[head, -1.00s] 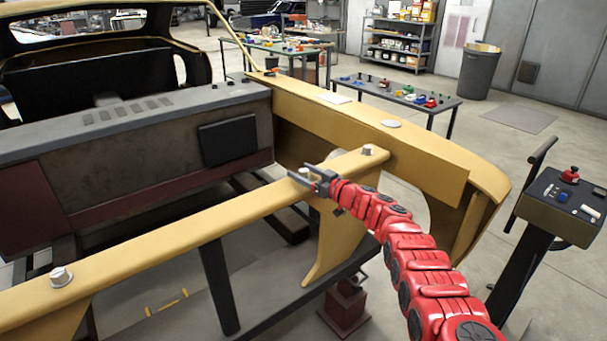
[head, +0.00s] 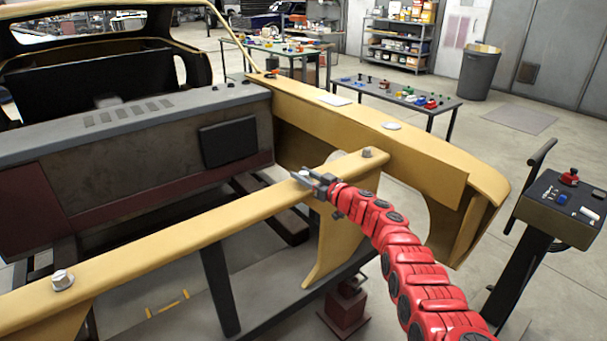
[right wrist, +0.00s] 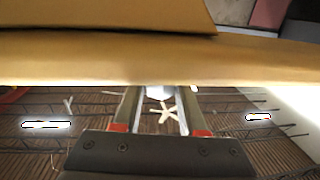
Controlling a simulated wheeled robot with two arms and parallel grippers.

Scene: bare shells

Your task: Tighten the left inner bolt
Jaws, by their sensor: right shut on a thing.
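My right gripper (head: 304,177) is at a grey bolt (head: 304,173) on the yellow cross beam (head: 190,238). Its jaws are shut on the bolt head from the side, and the fingers partly hide it. In the right wrist view, the pale bolt head (right wrist: 160,92) shows between the two fingers (right wrist: 160,108), close against the beam (right wrist: 70,58). Another grey bolt (head: 62,280) stands on the beam at the lower left. A third bolt (head: 367,153) stands near the beam's right end. My left gripper is not in view.
The yellow car body side (head: 350,118) rises just behind the beam's right end. A grey box-like block (head: 130,115) lies behind the beam. A control stand (head: 560,210) is at the right. A low table with small parts (head: 400,92) stands further back.

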